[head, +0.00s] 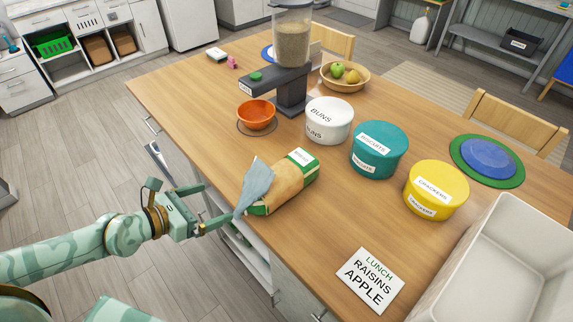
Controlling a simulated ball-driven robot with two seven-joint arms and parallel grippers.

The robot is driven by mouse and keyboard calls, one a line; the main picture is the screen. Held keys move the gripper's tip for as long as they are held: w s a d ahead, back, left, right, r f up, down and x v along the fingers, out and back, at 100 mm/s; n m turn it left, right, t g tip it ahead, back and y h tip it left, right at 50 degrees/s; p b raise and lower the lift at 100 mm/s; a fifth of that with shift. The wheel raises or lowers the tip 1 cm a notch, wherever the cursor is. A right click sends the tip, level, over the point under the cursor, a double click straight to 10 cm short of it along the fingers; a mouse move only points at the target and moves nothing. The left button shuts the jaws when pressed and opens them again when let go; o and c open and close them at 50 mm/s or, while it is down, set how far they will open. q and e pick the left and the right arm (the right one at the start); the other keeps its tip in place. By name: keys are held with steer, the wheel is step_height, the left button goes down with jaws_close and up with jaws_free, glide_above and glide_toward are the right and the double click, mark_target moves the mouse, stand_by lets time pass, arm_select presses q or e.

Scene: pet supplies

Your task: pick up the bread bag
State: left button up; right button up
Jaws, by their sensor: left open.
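The bread bag (290,186) lies on the wooden table near its front left edge. It is brown with green at its ends and a white label. A grey-blue crumpled piece (256,185) is at its left end; I cannot tell whether it is part of the bag. My left gripper (219,202) is open and empty, just left of this end at the table edge. Its lower fingertip looks close to the grey-blue piece; I cannot tell if they touch. My right gripper is not in view.
An orange bowl (256,115) and a dispenser (291,45) stand behind the bag. White (329,121), teal (379,152) and yellow (436,192) tubs stand to the right. A lunch card (369,281) and a white bin (478,258) are at front right. Bare table lies between bag and card.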

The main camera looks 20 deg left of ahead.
mark_target(248, 193)
arm_select(q)
steer(key=shift+m, duration=0.3)
steer(key=b+x, duration=0.1)
steer(key=x, duration=0.9)
steer(key=shift+s+d+f, duration=0.1)
steer(key=shift+s+f, duration=0.05)
steer(key=shift+d, duration=0.2)
steer(key=x, duration=0.2)
steer(key=b+x, duration=0.1)
steer(key=x, duration=0.1)
steer(key=shift+w+d+f+b, duration=0.2)
steer(key=shift+f+b, duration=0.1)
steer(key=shift+f, duration=0.1)
steer(key=shift+w+d+f, duration=0.15)
steer(key=shift+w+d, duration=0.05)
steer(key=shift+w, duration=0.2)
steer(key=shift+s, duration=0.1)
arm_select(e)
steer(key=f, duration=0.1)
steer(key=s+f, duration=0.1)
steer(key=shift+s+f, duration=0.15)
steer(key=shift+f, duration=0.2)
